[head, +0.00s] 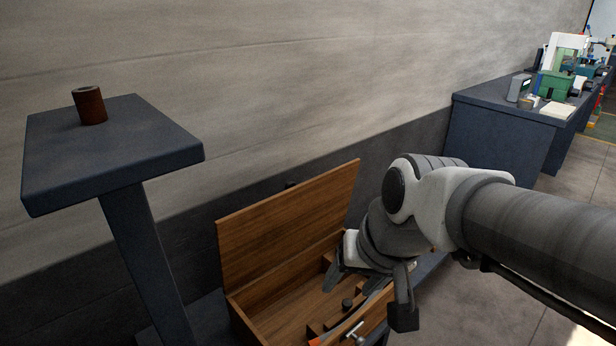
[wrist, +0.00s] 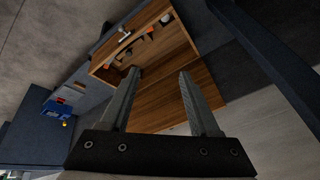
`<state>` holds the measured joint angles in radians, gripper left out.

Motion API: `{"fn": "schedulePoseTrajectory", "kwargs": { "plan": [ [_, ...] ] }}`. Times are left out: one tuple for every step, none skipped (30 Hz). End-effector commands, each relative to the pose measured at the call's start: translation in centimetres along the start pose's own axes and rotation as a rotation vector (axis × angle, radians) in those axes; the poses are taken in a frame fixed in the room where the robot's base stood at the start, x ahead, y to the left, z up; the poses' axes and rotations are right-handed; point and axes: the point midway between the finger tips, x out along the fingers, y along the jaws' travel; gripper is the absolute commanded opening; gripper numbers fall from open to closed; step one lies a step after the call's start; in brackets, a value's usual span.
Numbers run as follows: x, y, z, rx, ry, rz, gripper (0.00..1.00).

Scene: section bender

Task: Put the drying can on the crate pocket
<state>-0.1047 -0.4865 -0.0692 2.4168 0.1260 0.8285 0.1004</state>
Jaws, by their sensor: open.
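The drying can appears to be the small reddish-brown cylinder (head: 90,105) standing upright on a dark stand (head: 140,150) at the left of the head view. The wooden crate (head: 290,225) sits low in the centre with its lid raised and divided pockets inside. It also shows in the wrist view (wrist: 179,92). My gripper (head: 371,298) is over the crate's right side, well away from the can. Its two fingers are apart and empty in the wrist view (wrist: 158,74). My arm hides part of the crate. The can is not visible in the wrist view.
A small dark round piece (head: 347,304) and other items lie in the crate. A dark bench (head: 500,125) with machines stands at the far right. A wall (head: 300,70) runs behind the stand and crate. The stand top around the can is clear.

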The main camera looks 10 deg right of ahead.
Motion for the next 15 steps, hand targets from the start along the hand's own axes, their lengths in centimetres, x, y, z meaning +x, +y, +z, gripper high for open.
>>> {"fn": "schedulePoseTrajectory", "kwargs": {
  "plan": [
    [-1.2,0.7,0.6,-0.032,0.034,0.020,0.63],
    [-1.7,1.0,1.0,-0.052,0.048,0.033,0.63],
    [-2.3,1.4,1.5,-0.075,0.063,0.050,0.63],
    [-2.7,1.8,1.8,-0.092,0.075,0.063,0.63],
    [-3.0,2.0,2.1,-0.106,0.084,0.075,0.63],
    [-3.4,2.4,2.4,-0.122,0.095,0.090,0.63],
    [-3.6,2.6,2.6,-0.133,0.102,0.100,0.63],
    [-3.8,2.7,2.8,-0.142,0.107,0.108,0.63],
    [-4.0,2.9,3.0,-0.151,0.113,0.117,0.63],
    [-4.1,3.0,3.1,-0.156,0.116,0.122,0.63],
    [-4.2,3.1,3.2,-0.160,0.118,0.127,0.63],
    [-4.2,3.2,3.3,-0.164,0.120,0.130,0.63],
    [-4.3,3.2,3.3,-0.166,0.121,0.132,0.63],
    [-4.3,3.2,3.4,-0.167,0.121,0.133,0.63],
    [-4.3,3.2,3.4,-0.167,0.121,0.133,0.63]
  ]
}}
